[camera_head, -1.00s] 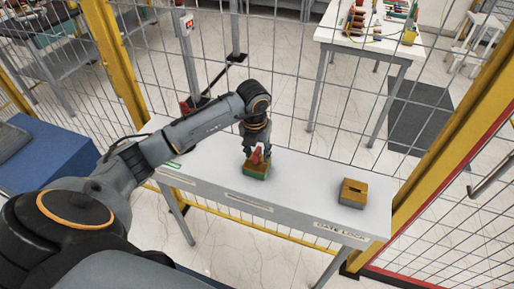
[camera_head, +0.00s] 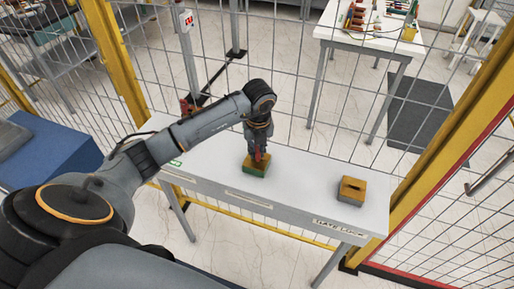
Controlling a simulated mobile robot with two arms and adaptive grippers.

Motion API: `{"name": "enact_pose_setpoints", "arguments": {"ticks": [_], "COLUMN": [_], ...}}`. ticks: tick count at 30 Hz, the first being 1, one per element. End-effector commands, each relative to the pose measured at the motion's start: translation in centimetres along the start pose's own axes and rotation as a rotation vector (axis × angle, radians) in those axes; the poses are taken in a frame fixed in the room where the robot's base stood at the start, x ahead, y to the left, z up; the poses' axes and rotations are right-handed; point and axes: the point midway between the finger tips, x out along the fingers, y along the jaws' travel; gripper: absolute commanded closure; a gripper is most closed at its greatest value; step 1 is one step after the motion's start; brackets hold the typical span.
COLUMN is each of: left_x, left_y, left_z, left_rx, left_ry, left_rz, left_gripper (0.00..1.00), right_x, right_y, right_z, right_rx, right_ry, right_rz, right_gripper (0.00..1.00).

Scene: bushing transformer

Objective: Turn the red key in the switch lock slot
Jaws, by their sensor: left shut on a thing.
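The red key (camera_head: 260,156) stands upright at the top of a block with a yellow top and green base (camera_head: 254,171), the switch lock, on the white table. My left gripper (camera_head: 259,152) points straight down over the block and is shut on the red key. The gripper hides part of the key and the slot, so how deep the key sits cannot be seen. My right gripper is not in view.
A second block, yellow with a dark slot and grey base (camera_head: 351,191), stands at the right of the white table (camera_head: 300,192), near the "GATE LOCK" label (camera_head: 339,228). A wire mesh fence (camera_head: 290,100) runs behind the table. The tabletop between the blocks is clear.

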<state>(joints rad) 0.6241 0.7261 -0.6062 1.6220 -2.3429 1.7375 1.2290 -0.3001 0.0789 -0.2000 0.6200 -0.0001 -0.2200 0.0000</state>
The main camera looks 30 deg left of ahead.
Motion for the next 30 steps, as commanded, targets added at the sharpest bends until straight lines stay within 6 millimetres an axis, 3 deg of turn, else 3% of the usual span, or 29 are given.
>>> {"name": "enact_pose_setpoints", "arguments": {"ticks": [8, 19, 30], "left_x": [-0.1, -0.1, -0.1], "left_y": [0.0, -0.1, 0.0], "left_z": [0.1, 0.0, 0.1], "left_rx": [-0.017, -0.483, -0.532], "left_ry": [-0.001, 0.000, 0.000], "left_rz": [0.002, 0.058, 0.063], "left_gripper": [1.00, 1.00, 1.00], "right_x": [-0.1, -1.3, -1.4], "right_y": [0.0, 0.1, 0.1], "right_z": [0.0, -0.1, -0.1], "right_rx": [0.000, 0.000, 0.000], "right_ry": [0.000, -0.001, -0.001], "right_rz": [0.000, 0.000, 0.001], "right_gripper": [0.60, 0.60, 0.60]}}
